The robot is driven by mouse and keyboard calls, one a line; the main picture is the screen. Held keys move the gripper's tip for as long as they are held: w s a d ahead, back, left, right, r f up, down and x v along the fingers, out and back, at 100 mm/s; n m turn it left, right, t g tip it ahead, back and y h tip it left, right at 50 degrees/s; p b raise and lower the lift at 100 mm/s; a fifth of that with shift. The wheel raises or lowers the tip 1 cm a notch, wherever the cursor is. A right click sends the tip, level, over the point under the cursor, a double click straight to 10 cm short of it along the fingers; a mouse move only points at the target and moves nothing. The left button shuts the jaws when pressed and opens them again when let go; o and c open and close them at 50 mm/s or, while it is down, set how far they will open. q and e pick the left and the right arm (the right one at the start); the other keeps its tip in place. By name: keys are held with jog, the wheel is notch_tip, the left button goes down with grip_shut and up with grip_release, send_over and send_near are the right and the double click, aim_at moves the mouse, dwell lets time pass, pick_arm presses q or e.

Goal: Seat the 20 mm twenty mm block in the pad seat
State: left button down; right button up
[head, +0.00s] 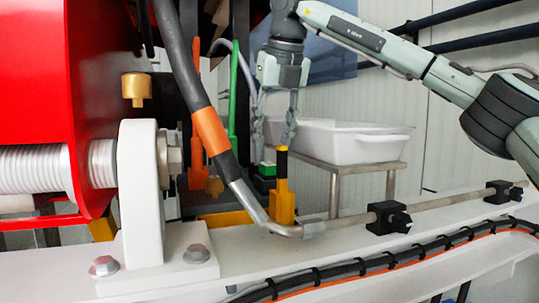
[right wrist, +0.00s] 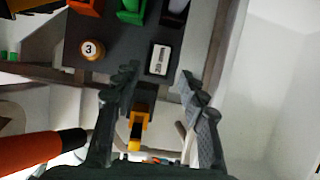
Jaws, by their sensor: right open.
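The 20 mm block (right wrist: 160,59), dark with a white face lettered "20 mm", sits on a dark surface (right wrist: 121,50) in the right wrist view. My right gripper (right wrist: 158,82) is open and empty, and the block shows between and beyond its fingertips. In the head view the right gripper (head: 274,137) points down above a small green and black piece (head: 266,170), just behind a yellow post with a black top (head: 283,190). I cannot tell whether that piece is the block. I cannot make out the pad seat. My left gripper is not in view.
A round knob marked 3 (right wrist: 92,50) and orange and green pieces (right wrist: 130,11) stand near the block. A grey hose with an orange band (head: 211,130) crosses in front. A white tub (head: 372,148) stands behind on a stand. A white beam (head: 350,245) carries cables.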

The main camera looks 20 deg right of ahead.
jog(key=shift+v, duration=2.9)
